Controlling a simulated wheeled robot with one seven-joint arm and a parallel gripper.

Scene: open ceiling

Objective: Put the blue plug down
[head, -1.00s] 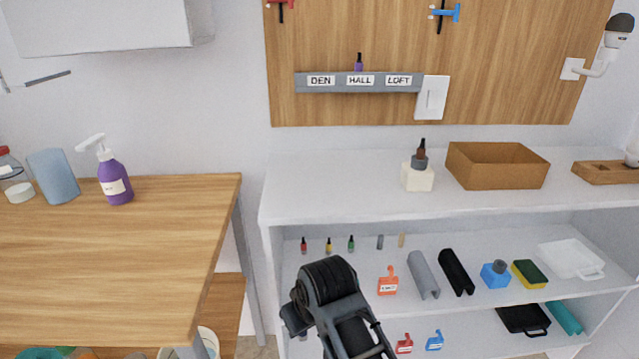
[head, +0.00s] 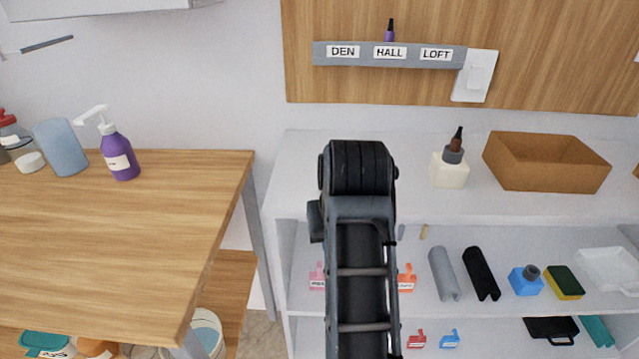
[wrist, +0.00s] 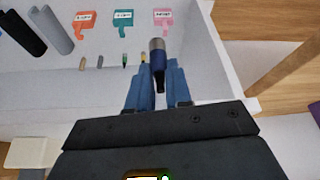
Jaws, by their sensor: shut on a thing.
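My gripper (wrist: 160,80) is shut on the blue plug (wrist: 158,62) in the wrist view. The plug has a grey end, a dark blue body and a black tip, and sits between the two blue fingers. Behind it lies the white middle shelf (wrist: 215,75). Whether the plug touches the shelf I cannot tell. In the head view my arm stands in front of the shelf unit, and the fingers and plug are hidden behind it.
Small yellow (wrist: 143,58), green (wrist: 124,60), grey (wrist: 99,61) and tan (wrist: 82,62) pieces stand in a row on the shelf. Labelled orange (wrist: 84,19), teal (wrist: 123,18) and pink (wrist: 163,17) tags are beyond. A brown box (head: 545,165) sits on top.

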